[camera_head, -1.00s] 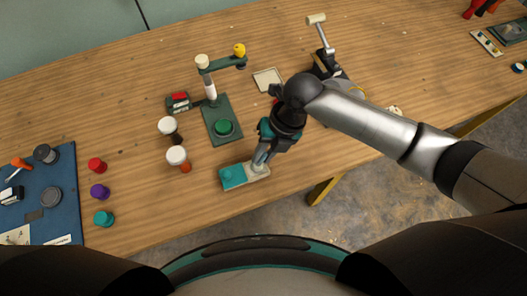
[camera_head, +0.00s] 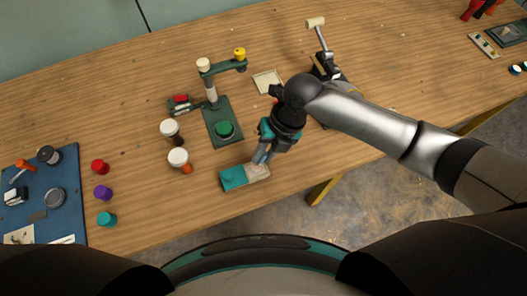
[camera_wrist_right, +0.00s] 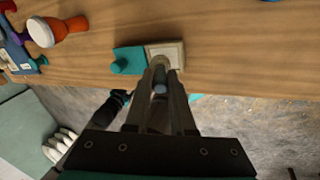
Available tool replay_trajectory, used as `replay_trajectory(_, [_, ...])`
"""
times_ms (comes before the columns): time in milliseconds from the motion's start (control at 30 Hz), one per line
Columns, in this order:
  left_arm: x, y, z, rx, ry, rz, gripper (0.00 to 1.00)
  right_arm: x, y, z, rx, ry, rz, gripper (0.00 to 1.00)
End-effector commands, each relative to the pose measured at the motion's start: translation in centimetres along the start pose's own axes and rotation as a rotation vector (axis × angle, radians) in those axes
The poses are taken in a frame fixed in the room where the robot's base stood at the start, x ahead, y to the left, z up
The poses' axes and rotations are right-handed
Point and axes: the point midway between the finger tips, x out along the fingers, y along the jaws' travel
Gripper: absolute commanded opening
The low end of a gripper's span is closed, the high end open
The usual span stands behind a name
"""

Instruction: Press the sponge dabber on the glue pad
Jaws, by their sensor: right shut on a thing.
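The glue pad is a teal tray (camera_head: 234,179) with a pale beige pad (camera_head: 258,172) at its right end, near the front table edge. It also shows in the right wrist view, with the teal part (camera_wrist_right: 129,60) left of the pale part (camera_wrist_right: 172,52). My right gripper (camera_head: 260,157) is above the pale end. It is shut on the sponge dabber, whose small grey end (camera_wrist_right: 160,88) shows between the fingers in the wrist view; the rest is mostly hidden. I cannot tell whether it touches the pad. My left gripper is not in view.
Behind is a dark green stand (camera_head: 222,127) with a raised arm. A blue mat (camera_head: 65,190) with tools lies far left, near red, purple and teal pieces (camera_head: 103,193).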

Motion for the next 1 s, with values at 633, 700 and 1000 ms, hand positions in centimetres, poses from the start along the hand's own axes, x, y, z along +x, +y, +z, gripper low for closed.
replay_trajectory(633, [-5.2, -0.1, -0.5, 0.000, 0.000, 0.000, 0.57, -5.3, 1.9, -0.4, 0.000, -0.002, 0.002, 0.00])
replay_trajectory(700, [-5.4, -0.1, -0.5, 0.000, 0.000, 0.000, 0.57, -5.5, 1.9, -0.4, 0.000, -0.002, 0.002, 0.00])
replay_trajectory(1000, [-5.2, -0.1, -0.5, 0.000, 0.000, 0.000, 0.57, -5.4, 1.9, -0.5, 0.000, -0.001, 0.002, 0.00])
